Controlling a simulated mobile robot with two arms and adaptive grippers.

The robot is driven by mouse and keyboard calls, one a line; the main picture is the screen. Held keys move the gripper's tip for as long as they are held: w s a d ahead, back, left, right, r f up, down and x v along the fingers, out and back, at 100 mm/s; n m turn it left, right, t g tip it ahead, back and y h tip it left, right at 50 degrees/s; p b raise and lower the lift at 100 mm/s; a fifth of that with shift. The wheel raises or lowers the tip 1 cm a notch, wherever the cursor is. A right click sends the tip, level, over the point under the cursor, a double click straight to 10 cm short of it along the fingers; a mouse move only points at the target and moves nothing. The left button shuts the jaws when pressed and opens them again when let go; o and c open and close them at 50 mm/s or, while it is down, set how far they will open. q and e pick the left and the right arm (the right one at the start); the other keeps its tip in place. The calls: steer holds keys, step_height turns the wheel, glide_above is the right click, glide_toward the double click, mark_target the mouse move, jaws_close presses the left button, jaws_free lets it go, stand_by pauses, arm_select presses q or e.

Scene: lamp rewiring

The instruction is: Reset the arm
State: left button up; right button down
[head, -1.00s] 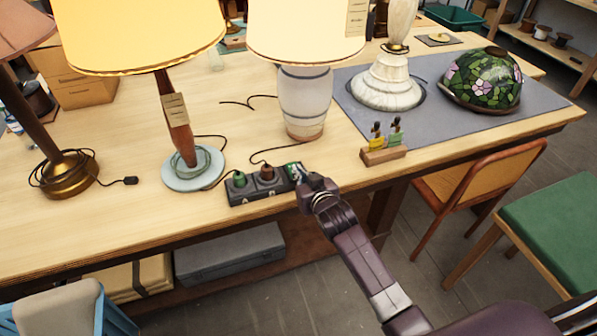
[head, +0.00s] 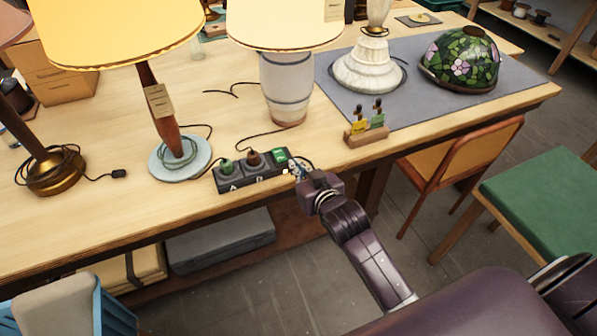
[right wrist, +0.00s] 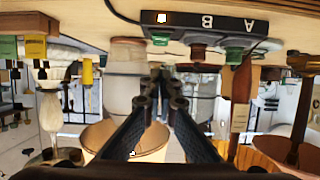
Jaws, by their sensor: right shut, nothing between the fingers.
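My right gripper (head: 298,171) is shut and empty, just off the right end of the black power strip (head: 252,172) at the table's front edge. In the right wrist view its fingers (right wrist: 160,85) meet with nothing between them, and the strip (right wrist: 200,20) shows upside down above them. The strip holds a green plug (head: 227,166) and a brown plug (head: 253,158), with the letters A and B on its front. My left gripper is not in view.
A grey mat (head: 335,85) carries a white lamp base and a stained-glass shade (head: 460,60). Chairs stand at the right; floor in front of the table is partly clear.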

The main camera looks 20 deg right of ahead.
steer(key=shift+v, duration=0.8)
steer(key=shift+f, duration=0.2)
steer(key=s+f+g+b, duration=0.15)
steer(key=s+f, duration=0.45)
steer(key=f, duration=0.7)
steer(key=s+f+n+g, duration=0.1)
steer(key=s+f+g, duration=0.3)
steer(key=f, duration=0.8)
steer(key=s+f+g+b, duration=0.1)
steer(key=s+f, duration=0.6)
steer(key=f, duration=0.6)
steer(key=s+d+f+g, duration=0.1)
steer(key=s+f+g, duration=0.1)
steer(key=s+f, duration=0.4)
steer(key=s+f+g+b, duration=0.1)
steer(key=s+f, duration=0.4)
steer(key=s, duration=1)
steer(key=s+d+f+n+g, duration=0.1)
steer(key=s+f+g, duration=0.2)
steer(key=s+f, duration=0.3)
steer(key=s, duration=0.5)
steer(key=shift+s+d+f, duration=0.15)
steer(key=shift+d+f, duration=0.2)
steer(key=shift+f, duration=0.05)
